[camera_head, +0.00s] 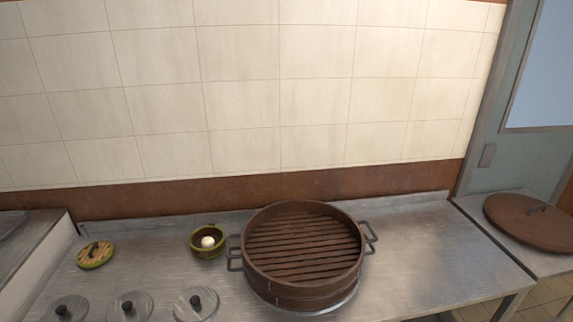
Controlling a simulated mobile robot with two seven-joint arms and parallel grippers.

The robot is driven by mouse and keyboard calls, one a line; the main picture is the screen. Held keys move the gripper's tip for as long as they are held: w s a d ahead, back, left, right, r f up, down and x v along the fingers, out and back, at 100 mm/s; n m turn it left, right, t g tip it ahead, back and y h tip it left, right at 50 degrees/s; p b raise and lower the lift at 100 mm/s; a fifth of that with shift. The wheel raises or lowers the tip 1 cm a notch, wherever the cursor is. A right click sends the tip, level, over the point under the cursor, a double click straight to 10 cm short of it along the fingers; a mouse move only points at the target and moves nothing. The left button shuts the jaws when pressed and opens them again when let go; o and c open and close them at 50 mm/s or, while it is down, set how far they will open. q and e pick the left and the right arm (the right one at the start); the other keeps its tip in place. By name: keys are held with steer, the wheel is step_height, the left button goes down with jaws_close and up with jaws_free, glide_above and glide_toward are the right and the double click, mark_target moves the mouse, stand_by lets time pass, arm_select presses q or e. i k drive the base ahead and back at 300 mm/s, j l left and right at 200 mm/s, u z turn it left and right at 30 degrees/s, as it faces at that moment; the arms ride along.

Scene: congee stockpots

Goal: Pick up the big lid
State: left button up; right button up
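The big lid (518,224) is a wide, round, brown disc with a dark handle across its top. It lies flat on the side table at the right, and its right edge comes close to the picture's edge. Neither of my grippers shows in the head view.
A round brown steamer (300,290) with slats and side handles stands on the metal counter (440,255). Left of it are a green bowl (193,248) holding a white ball, a small green-rimmed lid (96,255) and several grey lids (195,302). The counter's right part is clear.

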mark_target(535, 223)
steer(key=z, duration=1.95)
